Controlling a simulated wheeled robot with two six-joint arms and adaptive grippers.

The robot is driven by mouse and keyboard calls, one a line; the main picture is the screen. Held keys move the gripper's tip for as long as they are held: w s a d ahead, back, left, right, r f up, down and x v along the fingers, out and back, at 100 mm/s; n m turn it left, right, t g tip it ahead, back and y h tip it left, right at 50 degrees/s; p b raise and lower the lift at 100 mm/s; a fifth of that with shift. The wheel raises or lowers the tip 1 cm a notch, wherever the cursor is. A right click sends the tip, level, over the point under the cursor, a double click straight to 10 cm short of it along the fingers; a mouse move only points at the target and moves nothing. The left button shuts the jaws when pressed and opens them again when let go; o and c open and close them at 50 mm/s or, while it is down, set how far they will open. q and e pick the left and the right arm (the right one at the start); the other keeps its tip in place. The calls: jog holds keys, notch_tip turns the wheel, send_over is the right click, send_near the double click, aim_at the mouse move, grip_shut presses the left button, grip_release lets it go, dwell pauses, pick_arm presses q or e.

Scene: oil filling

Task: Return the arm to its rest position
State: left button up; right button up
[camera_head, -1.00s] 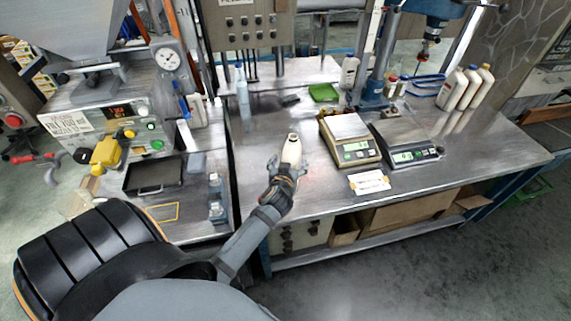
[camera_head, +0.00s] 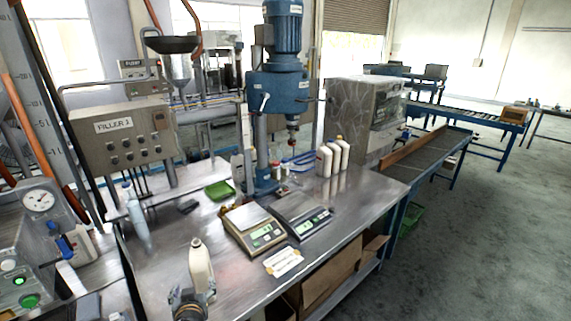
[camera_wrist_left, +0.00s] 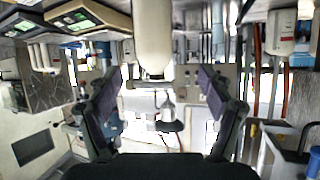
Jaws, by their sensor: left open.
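A cream-white bottle (camera_head: 201,268) stands upright near the front edge of the metal bench. My left gripper (camera_head: 190,300) is at the bottom of the head view, right by the bottle and partly cut off. In the left wrist view, which looks upside down, the fingers of the left gripper (camera_wrist_left: 160,78) are spread apart. The bottle (camera_wrist_left: 152,38) shows in the gap between the fingertips, with clear space on both sides. My right gripper is not in view.
Two scales (camera_head: 254,230) (camera_head: 301,217) and a white label card (camera_head: 283,262) lie right of the bottle. A green tray (camera_head: 220,190), a blue drill press (camera_head: 276,80) and white bottles (camera_head: 333,158) are farther back. A control box (camera_head: 124,138) stands at left.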

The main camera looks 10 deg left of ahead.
pick_arm(q)
jog(key=s+d+f+m+g+h, duration=0.2)
jog(key=s+d+m+g, duration=0.15)
jog(key=s, duration=0.65)
jog(key=s+d+f+m+g+h, duration=0.1)
jog(key=s+d+m+g+h, duration=0.2)
jog(key=s, duration=0.8)
jog(key=s+a+f+n+g+b, duration=0.1)
jog(key=s+f, duration=0.1)
jog(key=f, duration=1.4)
jog(key=s+f+g+b, duration=0.2)
jog(key=f, duration=1.4)
jog(key=s+a+f+b, duration=0.1)
jog(key=s+f, duration=1.4)
jog(key=s, duration=0.2)
jog(key=shift+g, duration=0.45)
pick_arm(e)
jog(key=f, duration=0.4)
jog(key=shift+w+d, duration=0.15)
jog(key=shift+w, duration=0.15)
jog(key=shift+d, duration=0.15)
